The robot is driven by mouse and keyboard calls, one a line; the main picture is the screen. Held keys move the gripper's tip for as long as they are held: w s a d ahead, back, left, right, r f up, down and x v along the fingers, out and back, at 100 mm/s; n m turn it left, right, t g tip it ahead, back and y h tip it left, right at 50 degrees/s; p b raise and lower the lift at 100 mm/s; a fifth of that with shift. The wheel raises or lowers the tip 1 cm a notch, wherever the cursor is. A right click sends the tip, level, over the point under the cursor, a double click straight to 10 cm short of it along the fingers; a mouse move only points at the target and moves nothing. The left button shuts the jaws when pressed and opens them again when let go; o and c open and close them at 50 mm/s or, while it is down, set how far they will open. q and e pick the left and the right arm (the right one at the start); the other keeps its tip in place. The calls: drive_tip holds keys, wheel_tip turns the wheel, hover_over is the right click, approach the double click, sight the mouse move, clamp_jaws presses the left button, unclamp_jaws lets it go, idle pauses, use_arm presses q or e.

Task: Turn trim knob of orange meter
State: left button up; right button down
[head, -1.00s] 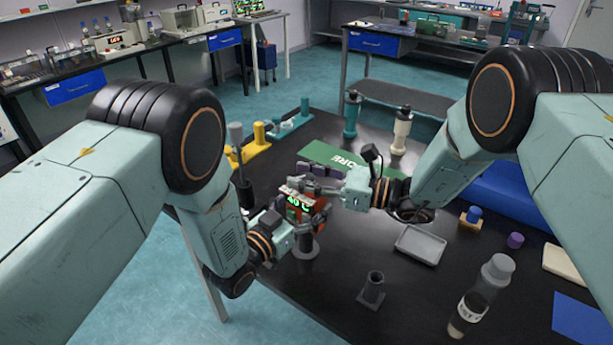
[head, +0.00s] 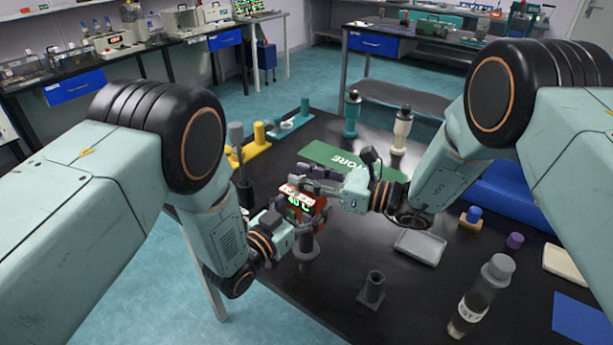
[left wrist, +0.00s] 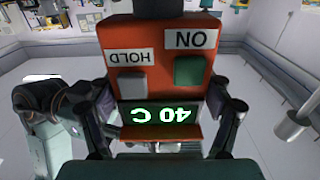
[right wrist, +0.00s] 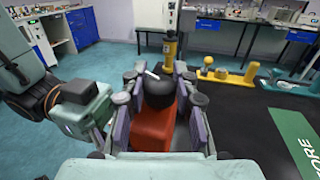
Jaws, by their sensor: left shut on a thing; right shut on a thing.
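The orange meter (head: 294,210) is held above the table; its green display reads 40 C in the left wrist view (left wrist: 180,75), with HOLD and ON labels above two buttons. My left gripper (head: 304,214) is shut on the meter's body, one finger on each side. The trim knob (right wrist: 158,92), black with a white pointer line, sits on the meter's end in the right wrist view. My right gripper (head: 308,184) is shut on the knob, its purple-padded fingers (right wrist: 160,100) on both sides. In the head view, its fingers hide the knob.
Below the meter stands a dark round stand (head: 307,250). A grey tray (head: 420,246), a dark square-based holder (head: 372,290) and a capped bottle (head: 482,298) are on the right. A green mat (head: 325,155) and yellow stand (head: 252,152) lie behind.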

drive_tip(key=c, duration=1)
unclamp_jaws()
drive_tip(key=v, duration=1.2)
idle(2.3)
use_arm(q)
drive_tip(key=o, duration=1.3)
